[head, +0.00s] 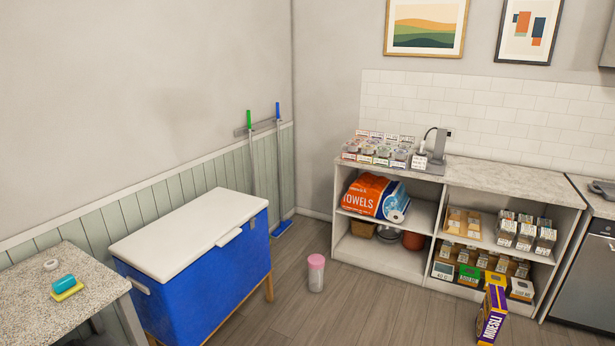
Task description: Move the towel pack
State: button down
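The towel pack (366,194) is an orange and white plastic pack with "TOWELS" printed on it and a blue and white roll end at its right. It lies on the upper level of the left bay of the open shelf unit (339,190), under the countertop. My gripper is not in the head view.
A blue cooler (205,303) with a white lid stands at left, beside a speckled table (40,300). A pink-lidded jar (316,274) and a muesli box (492,314) stand on the floor before the shelves. The wooden floor (365,310) between them is clear.

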aim_at(381, 197)
jog(key=i, duration=1.15)
jog(key=i+j+z, duration=0.15)
jog(key=i, duration=1)
jog(key=i+j+z, duration=0.2)
jog(key=i+z, duration=0.25)
jog(key=i, duration=0.15)
jog(key=i+j+z, duration=0.95)
jog(key=i+j, duration=0.1)
jog(key=i, duration=0.05)
